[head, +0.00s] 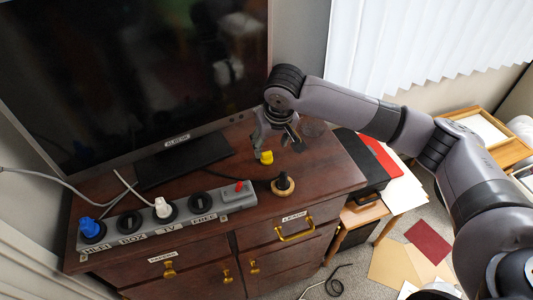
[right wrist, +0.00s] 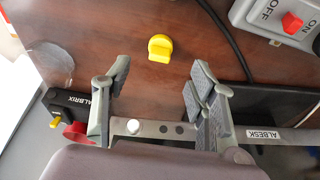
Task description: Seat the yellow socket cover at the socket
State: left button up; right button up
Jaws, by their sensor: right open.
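The yellow socket cover (head: 266,157) stands on the brown cabinet top in front of the TV. It also shows in the right wrist view (right wrist: 160,48), a round piece with a raised grip bar, just beyond my fingertips. My right gripper (head: 279,143) is open and empty above and behind the cover, and its fingers (right wrist: 163,75) are spread apart, not touching it. The grey power strip (head: 238,198) lies along the front of the cabinet top. Its socket labelled FREE (head: 201,202) looks dark and empty. My left gripper is not in view.
A blue plug (head: 90,228) and a white plug (head: 162,208) sit in the strip, which has a red switch (head: 239,186). A round wooden base with a black knob (head: 283,184) stands right of the strip. The TV (head: 130,80) stands behind.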

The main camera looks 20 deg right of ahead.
aim_at(267, 154)
jog(key=shift+x, duration=1.1)
jog(key=shift+w+f+p, duration=0.15)
jog(key=shift+f+p, duration=0.1)
jog(key=shift+p, duration=0.25)
jog(key=p+x, duration=0.1)
jog(key=x, duration=0.2)
jog(key=shift+w+f+p, duration=0.25)
jog(key=shift+p, duration=0.05)
jog(key=shift+w+f, duration=0.15)
jog(key=shift+f, duration=0.3)
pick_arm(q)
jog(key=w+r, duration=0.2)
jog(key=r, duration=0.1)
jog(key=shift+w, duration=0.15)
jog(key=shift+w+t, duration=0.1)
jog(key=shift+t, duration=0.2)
pick_arm(e)
jog(key=c, duration=0.4)
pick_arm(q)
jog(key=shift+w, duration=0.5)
pick_arm(e)
jog(key=c, duration=0.4)
